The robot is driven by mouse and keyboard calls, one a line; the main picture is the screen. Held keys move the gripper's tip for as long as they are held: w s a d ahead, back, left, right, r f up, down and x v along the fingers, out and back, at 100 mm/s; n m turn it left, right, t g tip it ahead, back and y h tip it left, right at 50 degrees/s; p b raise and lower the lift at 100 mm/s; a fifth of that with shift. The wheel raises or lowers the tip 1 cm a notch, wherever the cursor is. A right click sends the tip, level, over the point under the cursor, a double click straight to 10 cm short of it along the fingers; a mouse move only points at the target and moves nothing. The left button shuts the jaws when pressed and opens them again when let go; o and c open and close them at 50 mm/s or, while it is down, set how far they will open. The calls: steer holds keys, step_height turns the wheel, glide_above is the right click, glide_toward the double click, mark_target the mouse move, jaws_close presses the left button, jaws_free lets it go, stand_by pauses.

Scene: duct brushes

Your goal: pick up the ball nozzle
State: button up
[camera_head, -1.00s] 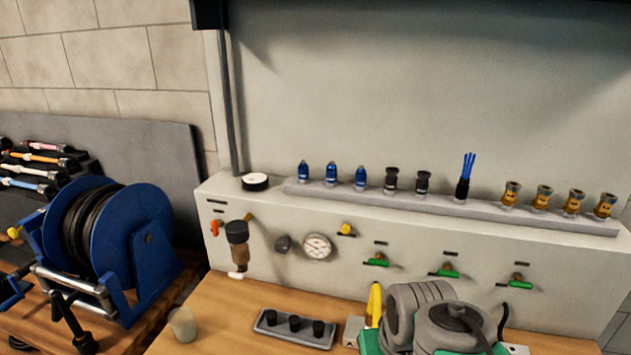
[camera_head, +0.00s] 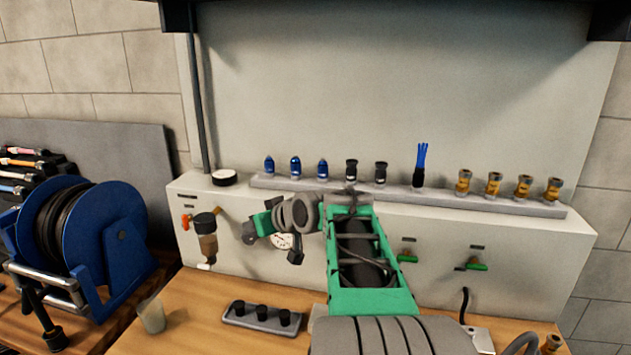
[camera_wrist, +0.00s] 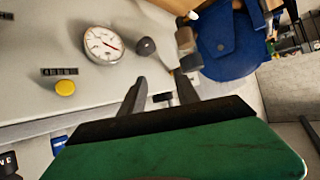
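A row of small nozzles and fittings stands on the grey ledge (camera_head: 398,192) on top of the panel. It has three blue nozzles (camera_head: 295,166), two black ones (camera_head: 351,169), a blue-bristled brush (camera_head: 420,165) and several brass fittings (camera_head: 494,184). I cannot tell for sure which is the ball nozzle. My gripper (camera_head: 254,224) is in front of the panel, below and left of the blue nozzles, turned to the left. In the wrist view its two dark fingers (camera_wrist: 160,92) are apart, with nothing held between them. A blue item (camera_wrist: 58,145) shows at lower left there.
The panel carries a gauge (camera_wrist: 103,45), a yellow knob (camera_wrist: 65,88), a dark knob (camera_wrist: 145,46) and green-handled valves (camera_head: 477,265). A blue hose reel (camera_head: 95,235) stands left. A cup (camera_head: 152,315) and a small tray (camera_head: 262,318) are on the wooden bench. Space above the nozzles is clear.

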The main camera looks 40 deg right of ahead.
steer(key=d+r+t+h, duration=0.1)
steer(key=d+r+t, duration=0.1)
steer(key=d, duration=0.9)
steer(key=t+h+b, duration=0.1)
steer(key=t+b, duration=0.1)
steer(key=t, duration=0.1)
glide_toward(326, 169)
steer(key=w, duration=0.2)
steer(key=w+f, duration=0.1)
steer(key=shift+w+d+m, duration=0.1)
steer(key=shift+w+m, duration=0.3)
steer(key=shift+w+d+r+p, duration=0.1)
steer(key=shift+w+r+p, duration=0.2)
steer(key=shift+p, duration=0.15)
steer(key=w+p, duration=0.1)
steer(key=w, duration=0.3)
steer(key=w+d+p, duration=0.1)
steer(key=w, duration=0.2)
steer(key=shift+f+p, duration=0.3)
steer(key=shift+p, duration=0.05)
jaws_close()
